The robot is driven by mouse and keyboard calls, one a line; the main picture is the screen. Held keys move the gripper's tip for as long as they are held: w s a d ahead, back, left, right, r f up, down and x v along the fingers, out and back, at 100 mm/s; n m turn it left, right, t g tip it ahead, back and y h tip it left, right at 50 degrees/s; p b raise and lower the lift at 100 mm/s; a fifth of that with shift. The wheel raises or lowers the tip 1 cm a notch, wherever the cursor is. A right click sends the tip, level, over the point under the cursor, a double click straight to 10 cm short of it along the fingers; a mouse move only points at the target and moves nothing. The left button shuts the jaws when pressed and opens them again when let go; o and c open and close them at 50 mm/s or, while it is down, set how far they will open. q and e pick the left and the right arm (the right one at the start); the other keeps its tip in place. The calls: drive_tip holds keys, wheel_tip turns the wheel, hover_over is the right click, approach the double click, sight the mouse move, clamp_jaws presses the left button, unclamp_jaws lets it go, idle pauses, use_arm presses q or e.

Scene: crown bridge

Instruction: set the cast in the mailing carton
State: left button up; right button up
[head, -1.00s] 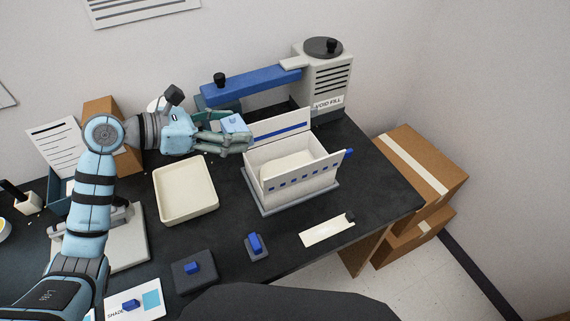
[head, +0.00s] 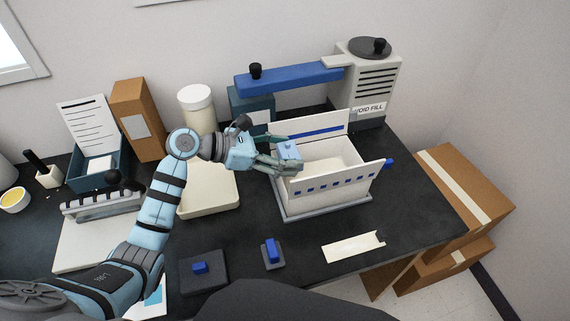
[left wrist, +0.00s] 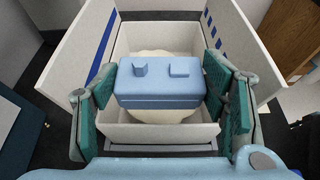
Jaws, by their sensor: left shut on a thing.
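The cast is a light blue block (head: 289,151) with two small raised bumps on top, seen close up in the left wrist view (left wrist: 160,88). My left gripper (head: 284,160) is shut on it, with a green-padded finger on each side. The mailing carton (head: 330,185) is a white open box with blue marks, standing on a grey base. The cast is over the carton's left part in the head view. In the left wrist view it hangs above the opening and hides part of the cream filling (left wrist: 165,115). My right gripper is not in view.
A blue arm (head: 290,79) reaches from the void fill machine (head: 367,75) behind the carton. A cream tray (head: 207,196) lies left of the carton. A white strip (head: 352,247) and a small blue-handled block (head: 273,252) lie in front. Brown boxes (head: 465,190) stand at right.

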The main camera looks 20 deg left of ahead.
use_arm(q)
wheel_tip(320, 180, down, 2)
drive_tip(key=shift+s+f, duration=0.1)
drive_tip(key=shift+f, duration=0.15)
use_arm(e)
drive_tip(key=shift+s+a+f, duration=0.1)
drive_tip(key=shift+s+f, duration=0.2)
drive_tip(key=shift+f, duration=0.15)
use_arm(q)
drive_tip(key=shift+f, duration=0.55)
drive_tip(key=o, duration=1.2)
drive_tip(key=shift+o, duration=0.2)
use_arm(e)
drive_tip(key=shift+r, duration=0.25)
